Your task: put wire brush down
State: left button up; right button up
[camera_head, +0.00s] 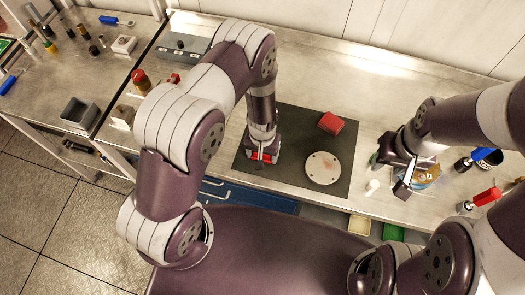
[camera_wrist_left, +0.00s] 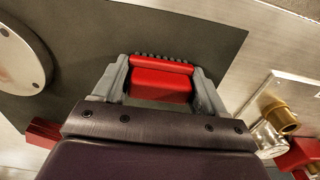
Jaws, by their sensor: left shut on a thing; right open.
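The wire brush, a red block with a row of dark bristles along one edge, is between the fingers of my left gripper in the left wrist view (camera_wrist_left: 160,82). My left gripper (camera_head: 263,157) is shut on it, pointing down over the left part of the dark mat (camera_head: 290,180). Whether the brush touches the mat I cannot tell. My right gripper (camera_head: 392,180) is open at the right of the mat, close to a round container with yellowish contents (camera_head: 428,175); its jaws are partly hidden.
A pale round disc (camera_head: 323,168) and a red block (camera_head: 331,123) lie on the mat to the right. A grey box (camera_head: 183,47) stands at the back left. A red-handled tool (camera_head: 484,199) lies at the right. Bare metal bench (camera_head: 350,85) is clear behind the mat.

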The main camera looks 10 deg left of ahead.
pick_arm(q)
jog(key=shift+f, duration=0.15)
jog(key=o, duration=1)
jog(key=shift+s+d, duration=0.1)
